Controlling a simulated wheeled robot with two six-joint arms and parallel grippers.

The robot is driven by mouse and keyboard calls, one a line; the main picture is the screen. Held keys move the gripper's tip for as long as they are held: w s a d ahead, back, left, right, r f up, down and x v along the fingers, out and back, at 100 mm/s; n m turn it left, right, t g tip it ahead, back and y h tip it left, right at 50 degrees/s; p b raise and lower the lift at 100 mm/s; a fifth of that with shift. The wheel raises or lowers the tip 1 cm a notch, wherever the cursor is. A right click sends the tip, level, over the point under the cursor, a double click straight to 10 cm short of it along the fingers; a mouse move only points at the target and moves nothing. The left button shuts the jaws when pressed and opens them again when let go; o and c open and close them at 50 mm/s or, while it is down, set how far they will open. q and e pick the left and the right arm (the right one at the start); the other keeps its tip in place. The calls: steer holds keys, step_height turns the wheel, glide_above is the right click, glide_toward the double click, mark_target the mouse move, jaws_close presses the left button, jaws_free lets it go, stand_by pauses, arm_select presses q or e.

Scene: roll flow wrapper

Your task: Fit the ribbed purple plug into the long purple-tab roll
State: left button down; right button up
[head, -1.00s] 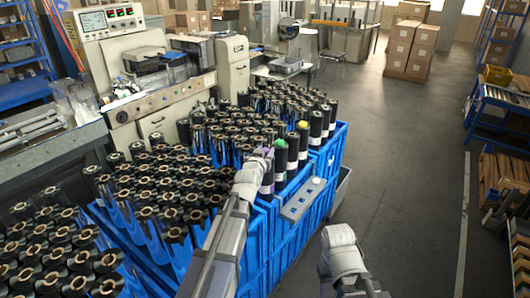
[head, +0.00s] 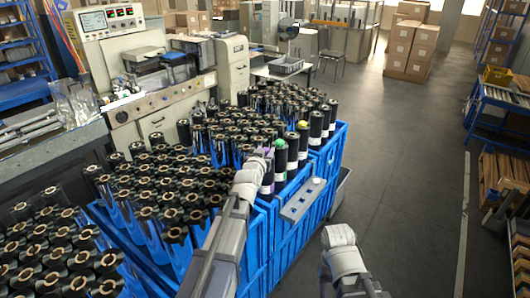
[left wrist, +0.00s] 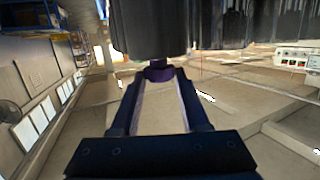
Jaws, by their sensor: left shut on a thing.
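The ribbed purple plug (left wrist: 158,73) is between the fingertips of my left gripper (left wrist: 159,84) in the left wrist view. The gripper is shut on it. A dark roll (left wrist: 150,30) is right at the plug in that view; I cannot tell how deep the plug sits in it. In the head view my left gripper (head: 258,163) is at the top of the long purple-tab roll (head: 267,183), at the front corner of the rolls, and hides part of it. My right arm's end (head: 339,237) is low in the head view; its fingers do not show clearly.
Rolls with a green plug (head: 280,143) and a yellow plug (head: 303,125) stand beside the purple-tab roll. Many dark rolls fill the blue crates (head: 285,238). The floor (head: 410,190) at right is clear.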

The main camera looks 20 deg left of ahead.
arm_select(q)
steer(key=shift+f+b, duration=0.6)
steer(key=c, duration=0.7)
jaws_free()
steer(key=shift+s, duration=0.1)
steer(key=s, duration=0.3)
steer(key=s+r+p, duration=0.1)
steer(key=s, duration=0.3)
steer(key=s+r+p, duration=0.1)
steer(key=s, duration=0.2)
steer(key=shift+s+d+r, duration=0.15)
steer(key=shift+s+d, duration=0.1)
steer(key=shift+s, duration=0.05)
